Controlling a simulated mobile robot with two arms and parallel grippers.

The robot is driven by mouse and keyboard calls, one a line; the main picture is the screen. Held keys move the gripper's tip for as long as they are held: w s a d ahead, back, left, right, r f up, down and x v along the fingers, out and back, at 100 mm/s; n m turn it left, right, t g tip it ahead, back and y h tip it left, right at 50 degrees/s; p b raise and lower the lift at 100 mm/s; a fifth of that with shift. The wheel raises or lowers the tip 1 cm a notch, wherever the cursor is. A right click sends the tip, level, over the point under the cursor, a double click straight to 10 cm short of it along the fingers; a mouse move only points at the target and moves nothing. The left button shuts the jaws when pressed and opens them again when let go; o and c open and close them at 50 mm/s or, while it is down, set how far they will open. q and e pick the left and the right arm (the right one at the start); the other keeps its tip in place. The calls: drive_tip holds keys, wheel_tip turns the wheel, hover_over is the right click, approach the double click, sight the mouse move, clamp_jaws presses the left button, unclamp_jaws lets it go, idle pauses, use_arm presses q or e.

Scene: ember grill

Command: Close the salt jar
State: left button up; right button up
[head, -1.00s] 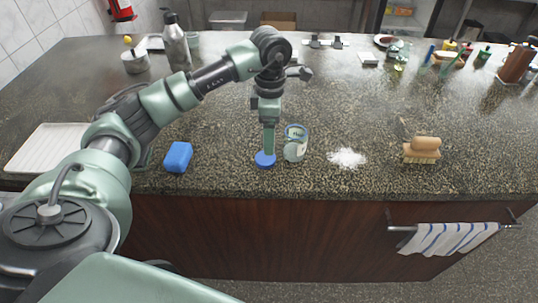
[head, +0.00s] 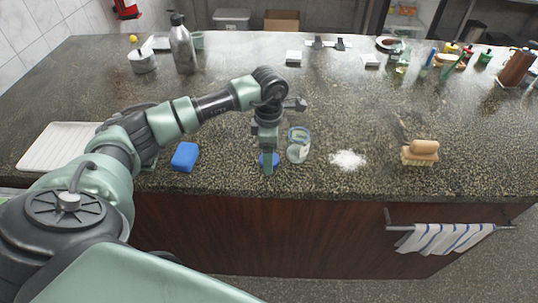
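The salt jar (head: 298,147) is a clear glass jar standing upright on the counter, with a blue-edged rim at its top. A round blue lid (head: 275,160) lies on the counter just left of the jar, near the front edge, partly hidden by my gripper. My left gripper (head: 268,168) points down at the lid, its fingers overlapping it in the head view. I see the fingers edge-on, so their gap and any grip on the lid cannot be told. My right gripper is not in view.
White spilled salt (head: 347,160) lies right of the jar, and a wooden brush (head: 421,152) stands farther right. A blue sponge (head: 185,156) and a white tray (head: 32,150) are on the left. A striped towel (head: 445,238) hangs on the counter front.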

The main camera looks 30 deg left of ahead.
use_arm(q)
drive_tip(key=shift+d+f, duration=0.1)
drive_tip(key=shift+f, duration=0.3)
drive_tip(key=c, duration=1.4)
wheel_tip(320, 180, up, 20)
drive_tip(key=b, duration=0.3)
